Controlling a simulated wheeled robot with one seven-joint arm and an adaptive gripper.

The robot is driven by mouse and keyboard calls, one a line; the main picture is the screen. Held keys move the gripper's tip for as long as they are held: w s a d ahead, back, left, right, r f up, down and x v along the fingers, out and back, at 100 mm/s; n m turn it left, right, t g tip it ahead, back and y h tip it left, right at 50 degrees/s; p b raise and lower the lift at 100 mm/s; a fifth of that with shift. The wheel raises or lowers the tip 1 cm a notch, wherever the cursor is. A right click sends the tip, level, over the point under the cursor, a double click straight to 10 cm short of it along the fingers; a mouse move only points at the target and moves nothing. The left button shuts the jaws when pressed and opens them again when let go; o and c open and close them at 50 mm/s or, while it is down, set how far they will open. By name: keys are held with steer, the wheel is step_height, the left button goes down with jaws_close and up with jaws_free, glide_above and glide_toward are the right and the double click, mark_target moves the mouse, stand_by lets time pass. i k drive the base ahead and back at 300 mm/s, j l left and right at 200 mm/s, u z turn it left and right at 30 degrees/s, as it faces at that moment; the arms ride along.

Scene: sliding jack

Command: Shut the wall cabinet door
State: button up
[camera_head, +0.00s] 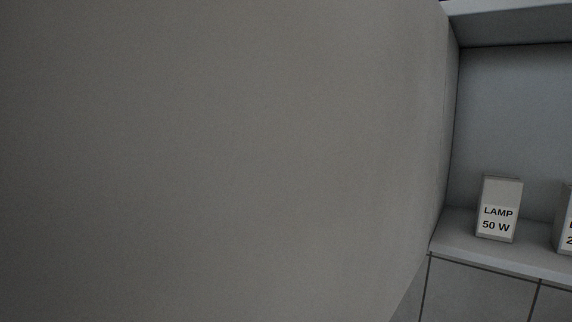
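A large plain grey-brown panel (215,160) fills the left and middle of the head view, very close to the camera. It looks like the wall cabinet door, standing open, and it meets the cabinet's left side. The grey cabinet (510,110) is open at the right, with its top, back and bottom shelf visible. My gripper is not in view, so its place relative to the door cannot be told.
A small box labelled "LAMP 50 W" (499,209) stands on the cabinet's bottom shelf (465,235). Another labelled box (566,225) is cut off by the right edge. Tiled wall (480,290) shows below the cabinet. The panel hides everything behind it.

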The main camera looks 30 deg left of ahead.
mark_target(161, 160)
steer(key=k+j+u, duration=0.1)
steer(key=j, duration=0.3)
steer(key=k+j+u, duration=0.1)
steer(key=j, duration=0.3)
steer(key=k+j+u, duration=0.15)
steer(key=j, duration=0.25)
steer(key=k+u, duration=0.1)
